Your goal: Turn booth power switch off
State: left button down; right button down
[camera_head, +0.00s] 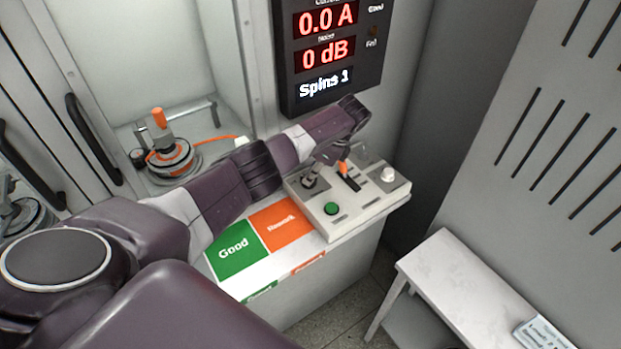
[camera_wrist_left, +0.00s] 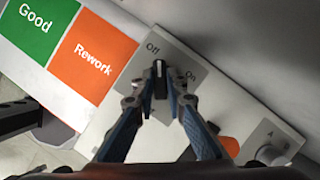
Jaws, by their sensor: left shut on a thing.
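The booth power switch (camera_wrist_left: 160,70) is a small dark knob on a grey plate marked Off and On, on the light control panel (camera_head: 368,205). In the left wrist view my left gripper (camera_wrist_left: 161,82) is shut on this knob, with a fingertip on each side of it. The knob's end lies close to the Off label; its exact setting is hard to tell. In the head view the left gripper (camera_head: 314,178) reaches down to the panel's left back part and mostly hides the switch. My right gripper is not in view.
The panel also bears a green button (camera_head: 331,208), an orange-tipped lever (camera_head: 343,168) and a white knob (camera_head: 388,174). A display (camera_head: 328,60) reads 0.0 A, 0 dB and Spins 1. Green Good and orange Rework (camera_head: 281,226) areas lie left. A motor (camera_head: 172,158) sits in the booth.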

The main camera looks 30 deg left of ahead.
pick_arm(q)
jog(key=shift+n+g+b, duration=0.3)
jog(key=shift+n+b, duration=0.15)
jog(key=shift+n, duration=0.25)
jog(key=c, duration=1.9)
grip_release()
jog(key=shift+c, duration=0.2)
jog(key=v, duration=1.2)
jog(key=shift+a, duration=0.1)
